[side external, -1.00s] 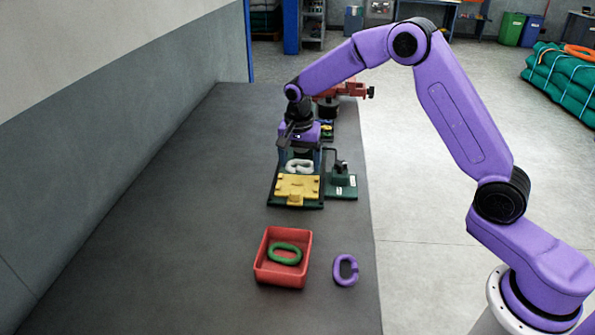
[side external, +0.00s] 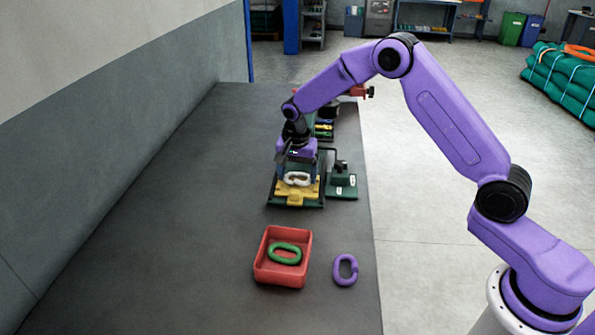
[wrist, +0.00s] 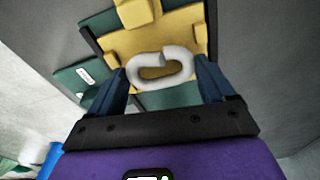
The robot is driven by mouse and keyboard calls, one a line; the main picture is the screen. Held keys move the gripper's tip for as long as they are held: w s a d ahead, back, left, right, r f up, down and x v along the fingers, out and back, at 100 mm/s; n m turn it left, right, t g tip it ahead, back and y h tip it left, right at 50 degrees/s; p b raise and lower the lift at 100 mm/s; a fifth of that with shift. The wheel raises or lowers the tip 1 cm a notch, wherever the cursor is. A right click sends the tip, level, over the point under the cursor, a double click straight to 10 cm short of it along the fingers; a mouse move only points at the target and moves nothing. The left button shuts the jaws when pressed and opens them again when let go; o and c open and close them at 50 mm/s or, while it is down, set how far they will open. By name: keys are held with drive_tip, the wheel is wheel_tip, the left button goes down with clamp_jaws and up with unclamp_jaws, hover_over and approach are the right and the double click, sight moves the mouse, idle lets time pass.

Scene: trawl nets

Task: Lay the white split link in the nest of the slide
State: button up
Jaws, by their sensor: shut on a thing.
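The white split link (side external: 298,179) is held between the fingers of my gripper (side external: 298,174), over the near part of the slide. In the wrist view the white link (wrist: 161,67) lies between the two blue fingertips of my gripper (wrist: 162,78), with the slide's yellow block behind it. The slide (side external: 291,198) is yellow and sits on a dark green base. Its yellow face with raised blocks also shows in the wrist view (wrist: 180,28). The nest is partly hidden by the link and fingers, and I cannot tell whether the link touches it.
A red tray (side external: 259,271) with a green link (side external: 284,253) in it stands nearer the front. A purple split link (side external: 345,270) lies right of it. A green clamp-like fixture (side external: 342,183) stands right of the slide. The table (side external: 160,230) is clear on the left.

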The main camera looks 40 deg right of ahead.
drive_tip(key=shift+f, duration=0.35)
drive_tip(key=o, duration=1.1)
drive_tip(key=shift+f, duration=0.1)
drive_tip(key=shift+s, duration=0.15)
drive_tip(key=shift+d, duration=0.1)
drive_tip(key=shift+d+r, duration=0.1)
drive_tip(key=shift+r, duration=0.35)
drive_tip(key=shift+s+a+r, duration=0.1)
drive_tip(key=shift+a+r, duration=0.15)
drive_tip(key=shift+r, duration=1.85)
drive_tip(key=shift+s+a+r, duration=0.15)
drive_tip(key=shift+a+r, duration=0.15)
drive_tip(key=shift+r, duration=1.8)
drive_tip(key=shift+s+a+r, duration=0.1)
drive_tip(key=shift+a+r, duration=0.15)
drive_tip(key=shift+r, duration=1.85)
